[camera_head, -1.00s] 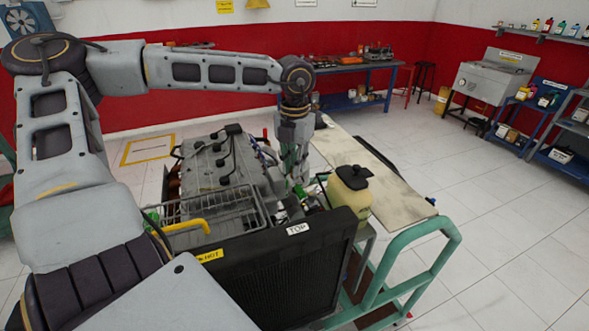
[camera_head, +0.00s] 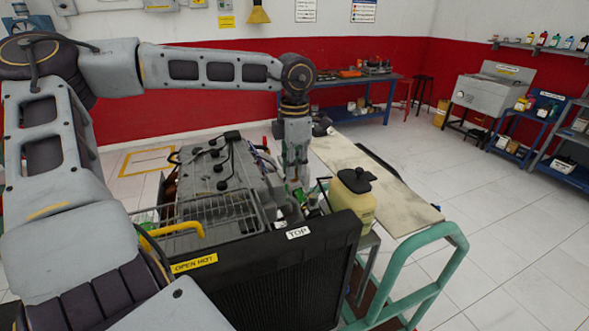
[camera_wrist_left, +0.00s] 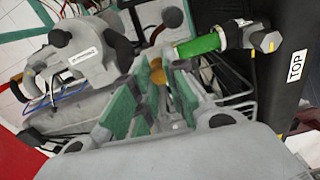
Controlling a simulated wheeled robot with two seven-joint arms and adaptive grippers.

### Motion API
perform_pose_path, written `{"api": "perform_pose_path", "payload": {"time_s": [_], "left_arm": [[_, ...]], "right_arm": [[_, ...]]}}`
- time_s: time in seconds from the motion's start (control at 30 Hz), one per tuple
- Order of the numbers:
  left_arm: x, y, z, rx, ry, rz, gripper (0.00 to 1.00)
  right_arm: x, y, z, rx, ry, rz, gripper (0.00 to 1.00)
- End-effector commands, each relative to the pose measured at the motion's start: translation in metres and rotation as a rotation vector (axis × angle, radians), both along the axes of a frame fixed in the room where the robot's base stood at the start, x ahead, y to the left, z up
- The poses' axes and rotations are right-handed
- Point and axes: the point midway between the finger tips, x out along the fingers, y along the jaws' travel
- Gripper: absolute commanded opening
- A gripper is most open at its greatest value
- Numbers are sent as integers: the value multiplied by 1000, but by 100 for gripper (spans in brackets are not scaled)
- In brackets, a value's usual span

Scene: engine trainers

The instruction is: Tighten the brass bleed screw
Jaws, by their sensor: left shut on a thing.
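The brass bleed screw (camera_wrist_left: 156,72) shows as a small brass-coloured round piece between the fingertips in the left wrist view. My left gripper (camera_wrist_left: 161,82) is shut on it, with its green-padded fingers on either side. In the head view my left gripper (camera_head: 299,186) points down at the front right of the grey engine (camera_head: 215,172), just behind the black radiator (camera_head: 285,268). There the fingers hide the screw. My right gripper is in neither view.
A green hose (camera_wrist_left: 199,45) and a grey housing (camera_wrist_left: 88,50) lie close around the fingers. A yellowish tank with a black cap (camera_head: 352,200) stands right of the gripper. A wire guard (camera_head: 215,215) is at the left. Open floor lies to the right.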

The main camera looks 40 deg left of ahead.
Motion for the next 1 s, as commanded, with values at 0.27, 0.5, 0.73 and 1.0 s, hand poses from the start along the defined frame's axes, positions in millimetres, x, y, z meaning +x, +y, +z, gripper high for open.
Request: {"api": "perform_pose_path", "payload": {"time_s": [0.27, 0.5, 0.73, 1.0], "left_arm": [[0, 0, 0, 1, 2, -212, 0], [0, 1, 0, 1, 2, -402, 0], [0, 1, 0, 1, 2, -584, 0], [0, 1, 0, 1, 1, -801, 0]], "right_arm": [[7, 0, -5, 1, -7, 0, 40], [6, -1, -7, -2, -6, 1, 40], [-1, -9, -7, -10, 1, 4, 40], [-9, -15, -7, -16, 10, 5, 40]]}}
